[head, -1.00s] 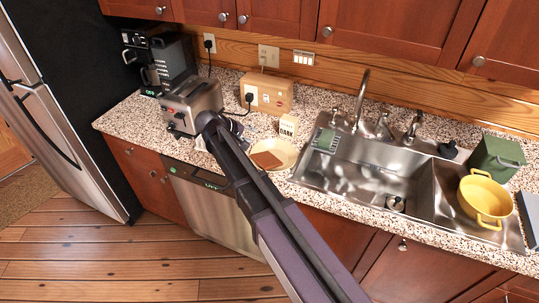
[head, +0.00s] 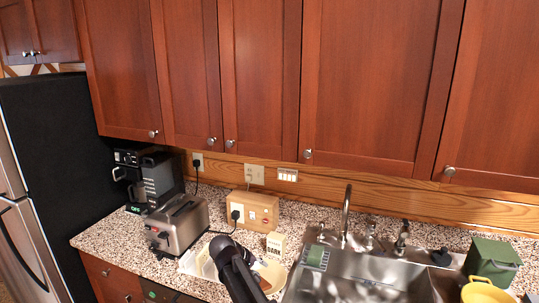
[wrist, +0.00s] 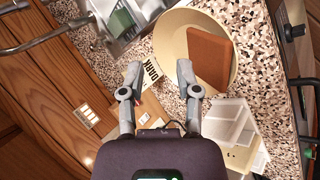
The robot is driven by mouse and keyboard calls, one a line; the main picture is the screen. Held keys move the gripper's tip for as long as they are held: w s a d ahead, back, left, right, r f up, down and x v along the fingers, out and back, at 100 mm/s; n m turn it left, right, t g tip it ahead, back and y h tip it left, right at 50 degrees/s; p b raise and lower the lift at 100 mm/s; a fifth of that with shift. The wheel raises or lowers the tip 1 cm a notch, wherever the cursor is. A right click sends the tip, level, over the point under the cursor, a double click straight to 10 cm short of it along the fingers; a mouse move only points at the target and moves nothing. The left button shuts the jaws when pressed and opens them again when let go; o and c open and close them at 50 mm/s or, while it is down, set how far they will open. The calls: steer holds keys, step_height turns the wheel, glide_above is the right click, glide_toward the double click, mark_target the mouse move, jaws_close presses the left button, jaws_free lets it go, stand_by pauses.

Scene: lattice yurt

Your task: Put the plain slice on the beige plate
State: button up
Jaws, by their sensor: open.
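The beige plate (wrist: 178,38) lies on the speckled counter, ahead of my gripper in the wrist view. It also shows in the head view (head: 274,270), partly behind my arm. A brown slice (wrist: 209,57) rests on it; I cannot tell whether this is the plain slice. No other slice is visible. A card reading "DARK" (wrist: 152,73) stands beside the plate, and also shows in the head view (head: 276,245). My gripper (wrist: 159,75) is open, with nothing between its fingers, above the counter near the card.
A metal toaster (head: 180,222) stands left of my arm; its slots' contents are not visible. A clear white container (wrist: 228,121) lies near the plate. A wooden outlet box (head: 252,208) stands behind. The sink (head: 365,275) is to the right, with cabinets above.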

steer(key=s+d+f+m+g+y+b, duration=0.1)
steer(key=s+d+f+m+g+y, duration=0.1)
steer(key=s+d, duration=0.7)
steer(key=s+d+f+m+g+y+b, duration=0.1)
steer(key=s+d+f+m+y, duration=0.3)
steer(key=s+d, duration=0.4)
steer(key=d+g, duration=0.1)
steer(key=d, duration=0.2)
steer(key=shift+s+d+f+y, duration=0.3)
steer(key=shift+s+d+y, duration=0.05)
steer(key=shift+y, duration=0.05)
